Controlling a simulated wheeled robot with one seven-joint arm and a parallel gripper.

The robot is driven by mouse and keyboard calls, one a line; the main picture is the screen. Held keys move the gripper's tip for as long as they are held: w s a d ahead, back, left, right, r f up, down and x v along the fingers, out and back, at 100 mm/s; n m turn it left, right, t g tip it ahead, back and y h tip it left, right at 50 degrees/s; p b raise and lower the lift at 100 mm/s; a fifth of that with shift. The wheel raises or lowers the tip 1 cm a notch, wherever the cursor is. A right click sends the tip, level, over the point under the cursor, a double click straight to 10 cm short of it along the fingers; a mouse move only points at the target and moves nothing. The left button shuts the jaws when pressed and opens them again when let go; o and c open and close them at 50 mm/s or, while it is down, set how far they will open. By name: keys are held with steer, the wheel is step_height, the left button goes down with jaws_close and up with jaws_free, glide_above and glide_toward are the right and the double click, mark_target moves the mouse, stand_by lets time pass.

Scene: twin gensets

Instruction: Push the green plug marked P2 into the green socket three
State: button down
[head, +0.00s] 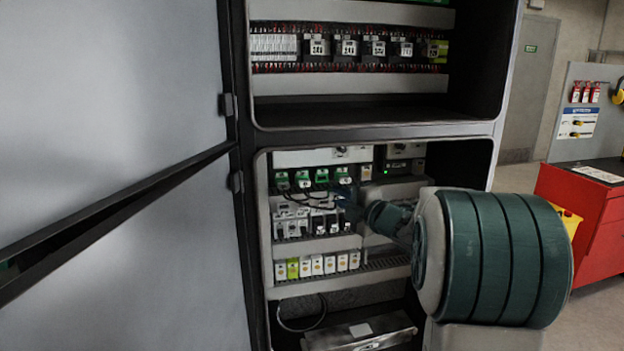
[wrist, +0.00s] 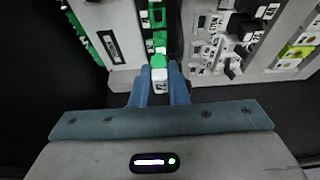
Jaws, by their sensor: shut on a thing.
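In the wrist view my gripper (wrist: 160,82) is shut on the plug (wrist: 159,75), which has a white labelled face and green at its far end. The label is small but looks like P2. Green sockets (wrist: 159,38) lie just beyond the plug; I cannot tell whether it touches one. In the head view a row of green sockets runs along the upper part of the lower cabinet bay, with the third from the left (head: 322,176) among them.
Black cables (head: 300,200) hang below the sockets, over white breakers (head: 292,226). A row of white and yellow modules (head: 306,267) sits lower. The open cabinet door (head: 120,150) stands at left. A red tool cabinet (head: 585,210) is at far right.

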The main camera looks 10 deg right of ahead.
steer(key=w, duration=0.6)
stand_by(0.4)
steer(key=shift+w, duration=1.5)
stand_by(2.3)
steer(key=c, duration=1.3)
jaws_free()
steer(key=shift+c, duration=0.2)
